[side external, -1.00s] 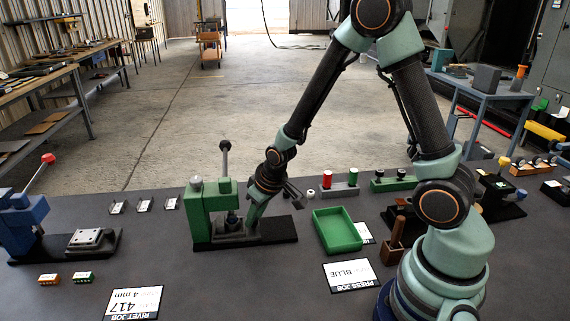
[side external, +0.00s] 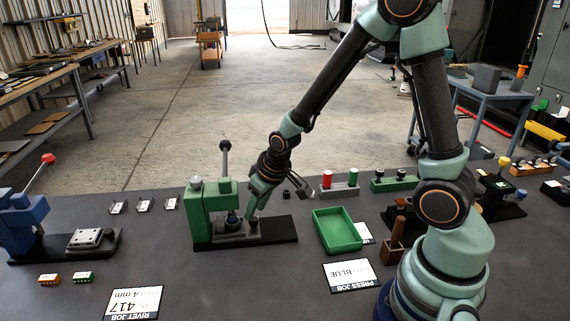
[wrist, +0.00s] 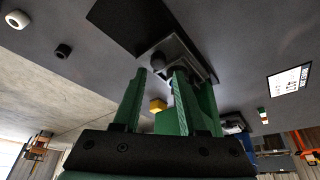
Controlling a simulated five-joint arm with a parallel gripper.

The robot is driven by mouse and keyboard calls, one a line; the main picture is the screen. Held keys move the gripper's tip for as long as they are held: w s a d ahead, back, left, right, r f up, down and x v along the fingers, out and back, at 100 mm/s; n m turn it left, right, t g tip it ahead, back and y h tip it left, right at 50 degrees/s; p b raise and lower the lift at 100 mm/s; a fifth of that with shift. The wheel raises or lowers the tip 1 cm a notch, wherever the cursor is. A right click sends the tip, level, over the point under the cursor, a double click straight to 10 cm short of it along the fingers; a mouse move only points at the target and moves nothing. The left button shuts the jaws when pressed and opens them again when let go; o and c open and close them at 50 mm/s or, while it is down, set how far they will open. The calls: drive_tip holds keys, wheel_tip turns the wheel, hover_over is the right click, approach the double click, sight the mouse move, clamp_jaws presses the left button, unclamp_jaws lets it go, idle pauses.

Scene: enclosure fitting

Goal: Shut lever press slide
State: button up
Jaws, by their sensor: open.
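The green lever press (side external: 199,217) stands on a black base plate (side external: 279,229), its lever (side external: 225,160) raised upright with a dark knob. The grey slide (side external: 232,227) is low at the front of the press, with a dark blue part above it; it also shows in the wrist view (wrist: 178,58). My gripper (side external: 251,208) points down just right of the press, close to the slide. In the wrist view my gripper (wrist: 156,92) has its two green fingers apart, with nothing clearly held. Whether a finger touches the slide I cannot tell.
A green tray (side external: 338,247) sits right of the base plate, behind a "PRESS JOB BLUE" card (side external: 351,275). Red and green buttons (side external: 340,189) stand behind it. A blue lever press (side external: 20,226) is at far left.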

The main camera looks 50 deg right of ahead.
drive_tip(key=v, duration=0.8)
drive_tip(key=shift+r, duration=0.25)
drive_tip(key=shift+s, duration=0.1)
drive_tip(key=s+r+t, duration=0.1)
drive_tip(key=s+r, duration=0.7)
drive_tip(key=r, duration=0.2)
drive_tip(key=shift+s+a+r, duration=0.15)
drive_tip(key=shift+s+a, duration=0.1)
drive_tip(key=shift+a, duration=0.1)
